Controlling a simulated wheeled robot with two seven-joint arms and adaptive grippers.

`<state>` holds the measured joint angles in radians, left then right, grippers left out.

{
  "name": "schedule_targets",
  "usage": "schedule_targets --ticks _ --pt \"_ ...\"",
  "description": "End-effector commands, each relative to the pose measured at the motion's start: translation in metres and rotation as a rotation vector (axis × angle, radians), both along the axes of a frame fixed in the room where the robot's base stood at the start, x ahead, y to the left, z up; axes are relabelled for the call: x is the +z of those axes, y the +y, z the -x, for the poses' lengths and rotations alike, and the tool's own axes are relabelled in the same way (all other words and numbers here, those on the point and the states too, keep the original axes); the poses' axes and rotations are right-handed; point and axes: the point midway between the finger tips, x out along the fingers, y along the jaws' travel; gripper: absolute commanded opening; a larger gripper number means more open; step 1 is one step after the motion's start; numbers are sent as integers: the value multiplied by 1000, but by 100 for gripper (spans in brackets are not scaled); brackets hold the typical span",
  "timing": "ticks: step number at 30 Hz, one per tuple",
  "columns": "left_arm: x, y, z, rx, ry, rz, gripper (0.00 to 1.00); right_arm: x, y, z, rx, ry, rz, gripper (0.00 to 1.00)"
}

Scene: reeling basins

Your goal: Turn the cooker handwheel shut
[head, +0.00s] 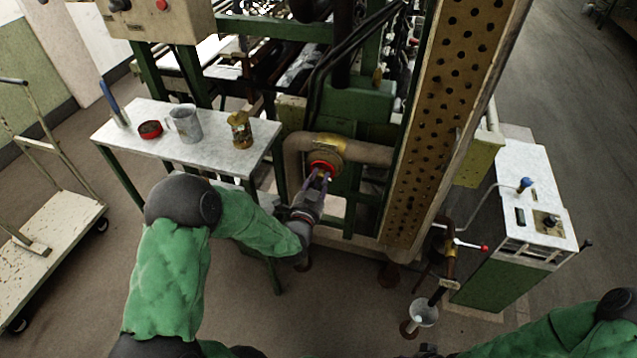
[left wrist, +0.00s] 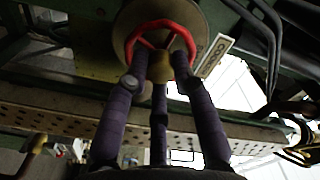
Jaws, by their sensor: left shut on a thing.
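The cooker handwheel (head: 322,166) is a small red wheel on a brass-coloured round fitting at the front of the green machine frame, beside a thick pipe. My left gripper (head: 321,182) reaches it from below, its dark purple fingers shut on the wheel. In the left wrist view, the red rim and spokes of the handwheel (left wrist: 166,24) show at the top, in front of a round disc. The fingers of the left gripper (left wrist: 160,70) rise to the wheel from below, with their tips at its rim and hub. My right gripper is out of view.
A perforated beam (head: 440,120) rises on the right. A white-topped cabinet (head: 530,180) stands farther right, a cart (head: 50,230) far left.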

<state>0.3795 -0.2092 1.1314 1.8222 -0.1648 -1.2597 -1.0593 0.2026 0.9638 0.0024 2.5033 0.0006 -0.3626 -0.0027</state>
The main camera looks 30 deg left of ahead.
Motion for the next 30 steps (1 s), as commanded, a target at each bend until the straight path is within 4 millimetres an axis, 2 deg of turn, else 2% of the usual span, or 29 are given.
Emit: schedule_targets --ticks 21,30 --pt "-2 0 0 0 194 -799 0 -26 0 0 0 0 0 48" --pt "-2 -1 0 -3 277 -1134 0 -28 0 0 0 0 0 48"
